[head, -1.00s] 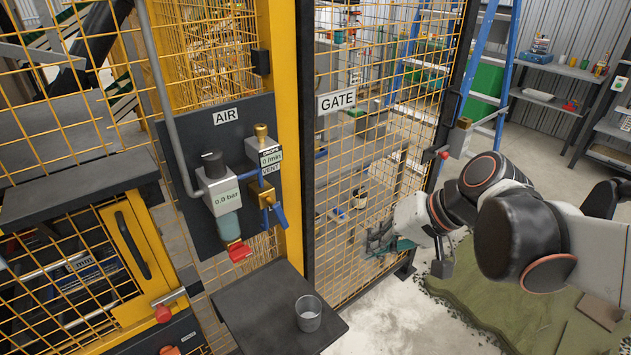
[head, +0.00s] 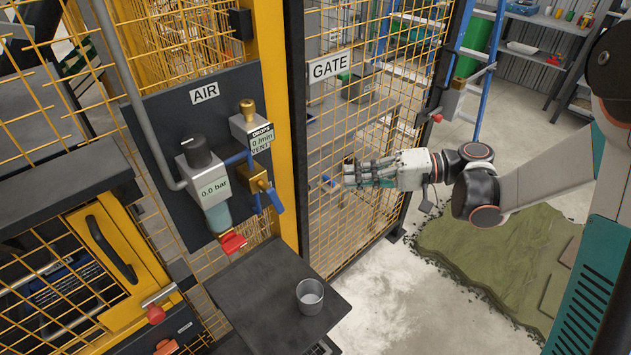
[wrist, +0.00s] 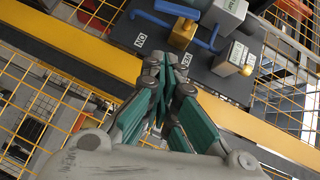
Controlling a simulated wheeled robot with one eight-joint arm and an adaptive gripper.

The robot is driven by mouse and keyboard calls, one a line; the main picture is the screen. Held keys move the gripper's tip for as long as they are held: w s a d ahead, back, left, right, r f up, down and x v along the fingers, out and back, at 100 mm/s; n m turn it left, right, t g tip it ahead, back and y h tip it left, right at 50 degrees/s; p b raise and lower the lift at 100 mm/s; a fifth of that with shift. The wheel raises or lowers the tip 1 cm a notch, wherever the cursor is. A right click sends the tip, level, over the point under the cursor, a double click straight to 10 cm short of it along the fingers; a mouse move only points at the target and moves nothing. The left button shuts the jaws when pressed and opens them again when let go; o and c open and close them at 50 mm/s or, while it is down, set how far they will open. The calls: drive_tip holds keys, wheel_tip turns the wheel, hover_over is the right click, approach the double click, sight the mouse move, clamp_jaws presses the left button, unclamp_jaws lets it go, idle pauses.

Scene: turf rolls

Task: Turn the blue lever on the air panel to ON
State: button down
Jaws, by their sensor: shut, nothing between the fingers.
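The air panel (head: 150,125) is a dark board on the yellow fence at left in the head view. Its blue lever (head: 275,200) sits on a brass valve (head: 259,181) and slants down to the right.
A pressure regulator (head: 203,172) with a red tap (head: 233,243) is left of the lever. A dark shelf (head: 250,290) with a clear cup (head: 310,297) stands below. The yellow post (head: 283,110) is beside the lever.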

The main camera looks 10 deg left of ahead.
sight(271, 197)
drive_tip(key=s+a+f+b, duration=0.1)
drive_tip(key=a, duration=0.5)
drive_tip(key=s+a+f+b, duration=0.1)
drive_tip(key=s+a+b, duration=0.1)
drive_tip(key=a, duration=0.4)
drive_tip(key=shift+s+f, duration=0.3)
drive_tip(key=shift+f, duration=0.1)
drive_tip(key=shift+b, duration=0.3)
drive_tip(key=shift+s+a+f+b, duration=0.25)
drive_tip(key=shift+f+b, duration=0.15)
drive_tip(key=shift+b, duration=0.05)
drive_tip(key=shift+s+a+f+b, duration=0.2)
drive_tip(key=shift+f+b, duration=0.2)
